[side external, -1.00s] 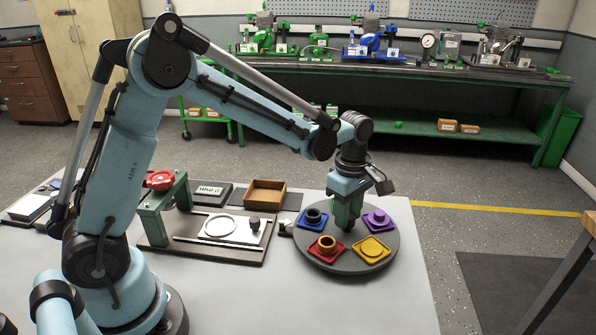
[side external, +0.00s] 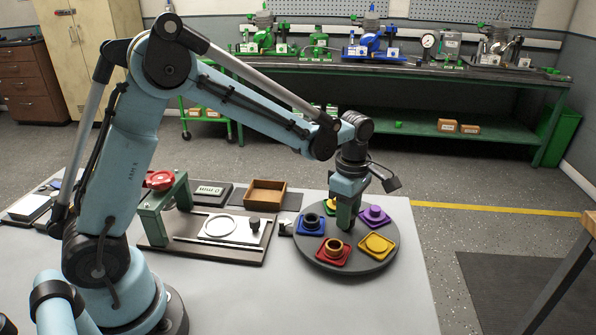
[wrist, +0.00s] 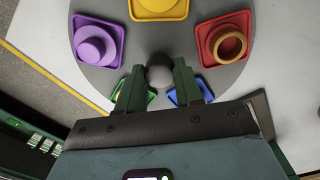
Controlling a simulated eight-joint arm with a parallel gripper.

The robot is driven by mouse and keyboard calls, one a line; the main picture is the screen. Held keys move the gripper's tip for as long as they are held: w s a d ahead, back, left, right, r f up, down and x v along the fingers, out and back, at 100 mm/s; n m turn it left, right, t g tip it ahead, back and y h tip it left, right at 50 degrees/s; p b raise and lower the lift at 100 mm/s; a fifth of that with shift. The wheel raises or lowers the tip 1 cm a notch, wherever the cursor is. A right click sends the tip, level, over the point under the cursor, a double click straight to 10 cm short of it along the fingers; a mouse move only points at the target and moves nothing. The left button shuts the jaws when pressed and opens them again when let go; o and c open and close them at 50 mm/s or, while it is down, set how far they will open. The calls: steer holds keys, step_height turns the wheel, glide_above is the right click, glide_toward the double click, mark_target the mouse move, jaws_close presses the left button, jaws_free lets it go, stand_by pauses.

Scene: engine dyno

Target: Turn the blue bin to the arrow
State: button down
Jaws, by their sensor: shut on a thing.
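The blue bin (side external: 311,227) sits on the left side of a round grey turntable (side external: 345,266), with a dark ring-like part in it. In the wrist view the blue bin (wrist: 207,90) is mostly hidden behind a finger. My gripper (side external: 347,226) points down over the turntable's middle. In the wrist view my gripper (wrist: 160,85) is shut on the round dark central knob (wrist: 160,70).
Red (side external: 333,252), yellow (side external: 379,244), purple (side external: 375,216) and green (side external: 329,207) bins share the turntable. Left of it are a fixture plate (side external: 190,245) with a green press frame and a brown tray (side external: 266,193). The table front is clear.

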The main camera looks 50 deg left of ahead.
steer(key=shift+a, duration=0.1)
steer(key=c, duration=0.7)
jaws_free()
steer(key=shift+c, duration=0.2)
step_height(320, 180, up, 12)
steer(key=shift+s, duration=0.15)
steer(key=s+a+f+m+t, duration=0.1)
steer(key=s+m+t, duration=0.2)
steer(key=s+m, duration=0.4)
steer(key=s+a+f+m+t, duration=0.1)
steer(key=s+m+t, duration=0.3)
steer(key=m, duration=1)
steer(key=s, duration=0.3)
steer(key=shift+s+a+f+m, duration=0.3)
steer(key=shift+a+f, duration=0.05)
steer(key=shift+f, duration=0.05)
